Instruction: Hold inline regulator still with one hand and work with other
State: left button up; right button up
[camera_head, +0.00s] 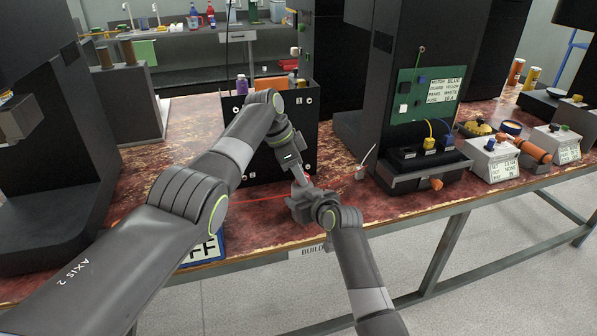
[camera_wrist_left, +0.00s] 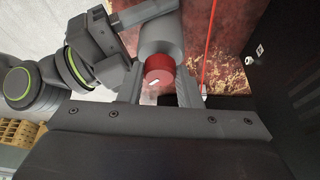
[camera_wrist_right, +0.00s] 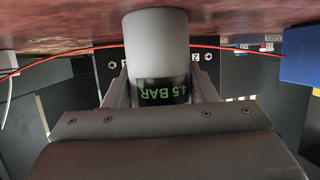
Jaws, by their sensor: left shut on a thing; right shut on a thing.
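The inline regulator is a grey cylinder with a red knob (camera_wrist_left: 158,70) at one end, seen in the left wrist view. In the right wrist view its pale grey body (camera_wrist_right: 157,45) has a black band with green "4.5 BAR" lettering. My left gripper (camera_head: 299,178) is shut on the red knob end from above. My right gripper (camera_head: 300,204) is shut on the regulator's body from the front, with the banded part between its fingers. In the head view the grippers hide most of the regulator.
A thin red line (camera_head: 262,198) runs sideways at the regulator, just above the worn red bench. A black panel box (camera_head: 265,140) stands behind. A black machine with a green panel (camera_head: 423,95) stands to the right.

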pick_arm(q)
jog(key=shift+a+m, duration=0.1)
jog(key=shift+m, duration=0.5)
dwell(0.3)
jog(key=o, duration=0.7)
jog(key=v, duration=1.2)
jog(key=shift+w, duration=0.15)
